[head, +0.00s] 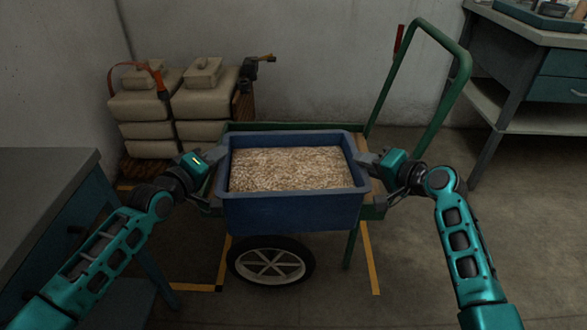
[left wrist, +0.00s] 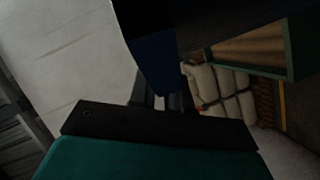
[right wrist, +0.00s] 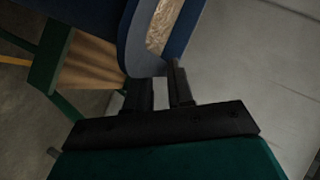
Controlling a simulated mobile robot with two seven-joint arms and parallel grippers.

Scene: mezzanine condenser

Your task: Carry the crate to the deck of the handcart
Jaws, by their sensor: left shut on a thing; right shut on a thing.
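The blue crate (head: 290,212), filled with pale granular material, is held level between my two grippers. In the head view it overlaps the deck of the green-framed handcart (head: 240,127); whether it touches the deck or is just above it I cannot tell. My left gripper (head: 216,155) is shut on the crate's left wall, which also shows dark in the left wrist view (left wrist: 152,55). My right gripper (head: 366,160) is shut on the right wall, also in the right wrist view (right wrist: 150,60). The wooden deck (right wrist: 92,62) shows beside and beyond the crate in the right wrist view.
The cart's green handle (head: 460,75) rises at the right rear and its wheel (head: 270,262) is in front. Beige sacks (head: 150,105) are stacked behind left. A dark bench (head: 45,180) stands at left, a teal-drawered workbench (head: 550,75) at back right. Yellow tape (head: 370,260) marks the floor.

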